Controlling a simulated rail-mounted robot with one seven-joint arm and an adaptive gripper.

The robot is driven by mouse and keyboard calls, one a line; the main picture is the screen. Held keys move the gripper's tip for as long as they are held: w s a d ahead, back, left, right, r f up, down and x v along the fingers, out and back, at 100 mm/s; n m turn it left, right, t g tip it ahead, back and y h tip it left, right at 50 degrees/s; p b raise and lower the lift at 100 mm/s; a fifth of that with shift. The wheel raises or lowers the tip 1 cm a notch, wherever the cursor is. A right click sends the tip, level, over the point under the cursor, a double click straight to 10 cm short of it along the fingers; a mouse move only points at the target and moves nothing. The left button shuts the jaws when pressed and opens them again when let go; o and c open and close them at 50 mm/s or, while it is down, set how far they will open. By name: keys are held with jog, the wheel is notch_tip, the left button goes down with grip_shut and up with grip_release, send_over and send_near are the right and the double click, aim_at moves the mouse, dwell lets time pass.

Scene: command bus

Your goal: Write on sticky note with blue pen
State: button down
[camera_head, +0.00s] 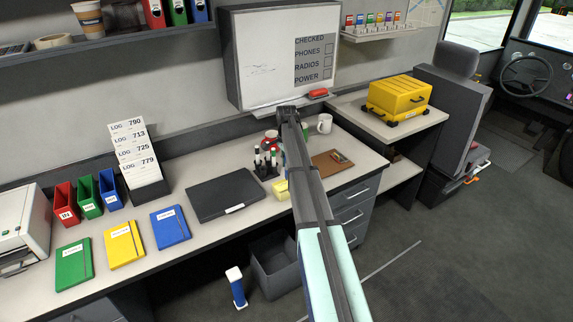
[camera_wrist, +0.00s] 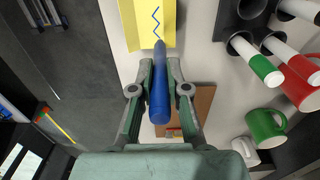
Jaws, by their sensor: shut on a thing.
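My gripper (camera_wrist: 160,78) is shut on the blue pen (camera_wrist: 160,98) in the wrist view. The pen's narrow end points to the top of that picture and meets the lower part of the yellow sticky note (camera_wrist: 136,26). I cannot tell whether the tip presses on the paper. A blue zigzag line (camera_wrist: 156,20) shows on the note, running up from the tip. In the head view, the yellow note (camera_head: 281,190) lies on the desk, partly behind my arm, and my gripper is hidden there.
A dark marker holder (camera_head: 266,168) stands beside the note; it also shows in the wrist view (camera_wrist: 226,22). A brown clipboard (camera_head: 328,168), a white mug (camera_head: 324,123) and a black binder (camera_head: 226,188) are on the desk. A green mug (camera_wrist: 266,130) shows at the wrist view's right.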

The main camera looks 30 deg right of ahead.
jog(key=shift+r+p, duration=1.3)
jog(key=shift+r, duration=1.55)
jog(key=shift+a, duration=0.1)
